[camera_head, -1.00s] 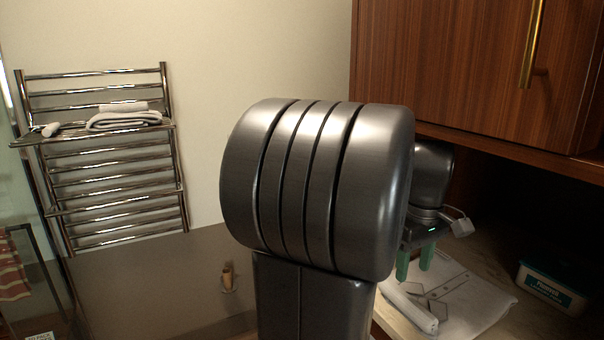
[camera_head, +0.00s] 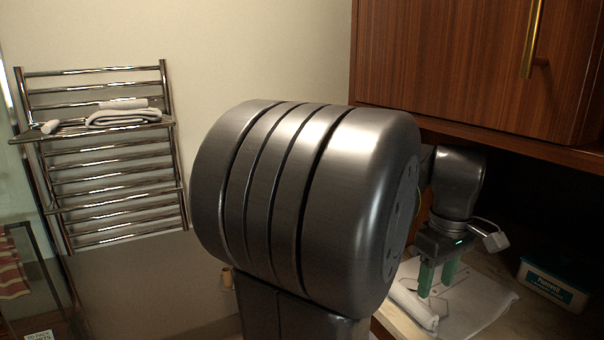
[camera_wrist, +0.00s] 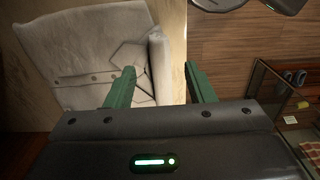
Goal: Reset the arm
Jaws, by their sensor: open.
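My gripper (camera_head: 437,278) has green fingers and hangs over the counter at the right in the head view, under the wooden cabinet. In the wrist view my gripper (camera_wrist: 160,88) is open, with a clear gap between its two fingers and nothing held. Below it a white cloth (camera_head: 478,308) lies on the counter; it also shows in the wrist view (camera_wrist: 75,50). My large grey arm joint fills the middle of the head view and hides part of the counter and wall.
A wooden cabinet (camera_head: 455,65) with a brass handle (camera_head: 532,40) overhangs the counter. A teal-and-white box (camera_head: 553,287) stands at the right. A chrome towel rack (camera_head: 105,165) holding a folded towel (camera_head: 122,118) is at the left wall. A glass-sided stand (camera_wrist: 275,95) shows in the wrist view.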

